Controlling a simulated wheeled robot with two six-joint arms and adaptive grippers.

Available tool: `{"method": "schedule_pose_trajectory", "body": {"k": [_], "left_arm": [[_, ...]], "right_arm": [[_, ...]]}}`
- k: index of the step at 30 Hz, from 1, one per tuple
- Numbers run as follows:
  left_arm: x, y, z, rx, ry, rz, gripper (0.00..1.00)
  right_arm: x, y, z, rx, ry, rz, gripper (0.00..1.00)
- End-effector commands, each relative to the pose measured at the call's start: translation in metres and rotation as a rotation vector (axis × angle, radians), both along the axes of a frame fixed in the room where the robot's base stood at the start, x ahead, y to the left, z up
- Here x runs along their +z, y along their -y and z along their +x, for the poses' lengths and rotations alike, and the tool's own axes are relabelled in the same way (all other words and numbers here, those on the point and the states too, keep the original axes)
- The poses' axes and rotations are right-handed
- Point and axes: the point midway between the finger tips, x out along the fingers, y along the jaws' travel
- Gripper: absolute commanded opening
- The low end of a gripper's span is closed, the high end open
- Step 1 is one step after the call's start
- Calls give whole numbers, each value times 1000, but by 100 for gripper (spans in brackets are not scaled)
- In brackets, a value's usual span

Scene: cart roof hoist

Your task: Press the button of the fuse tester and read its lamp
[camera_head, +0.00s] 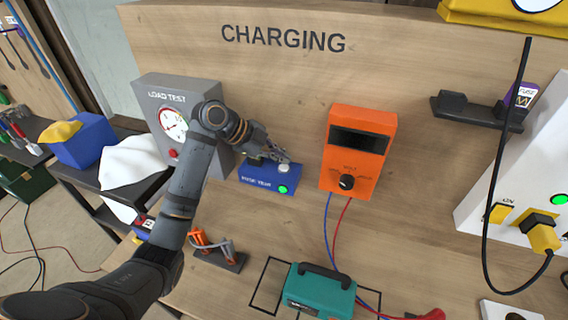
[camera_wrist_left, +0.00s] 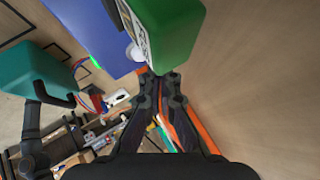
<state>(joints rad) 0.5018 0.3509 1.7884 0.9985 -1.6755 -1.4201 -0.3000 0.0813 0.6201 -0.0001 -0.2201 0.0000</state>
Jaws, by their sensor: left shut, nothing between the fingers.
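The fuse tester (camera_head: 262,180) is a blue box on the wooden bench, left of the orange meter. Its white round button (camera_head: 284,168) is on top, and its lamp (camera_head: 283,189) on the front shines green. My left gripper (camera_head: 284,158) is shut and empty, fingertips right at the button; I cannot tell whether they touch it. In the left wrist view the shut fingertips (camera_wrist_left: 160,80) lie close to the white button (camera_wrist_left: 135,53). A green block with a white label (camera_wrist_left: 175,35) stands on the blue tester (camera_wrist_left: 90,30) beside them. My right gripper is not in view.
The grey load tester (camera_head: 180,110) stands left, behind my left arm. The orange meter (camera_head: 358,150) stands right of the tester, with red and blue leads below. A teal case (camera_head: 318,290) and small orange-grey stand (camera_head: 220,255) are in front. A white charger panel is right.

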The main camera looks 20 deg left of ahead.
Motion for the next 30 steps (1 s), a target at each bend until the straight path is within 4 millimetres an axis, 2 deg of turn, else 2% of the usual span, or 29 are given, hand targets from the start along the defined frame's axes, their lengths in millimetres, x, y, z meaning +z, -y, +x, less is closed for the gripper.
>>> {"method": "schedule_pose_trajectory", "body": {"k": [11, 25, 30], "left_arm": [[4, 0, 0, 0, 0, 0, 0], [49, 0, 0, 0, 0, 0, 0], [51, 0, 0, 0, -1, 0, 0]], "right_arm": [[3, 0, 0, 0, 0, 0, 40], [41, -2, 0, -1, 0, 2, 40], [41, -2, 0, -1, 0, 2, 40]]}}
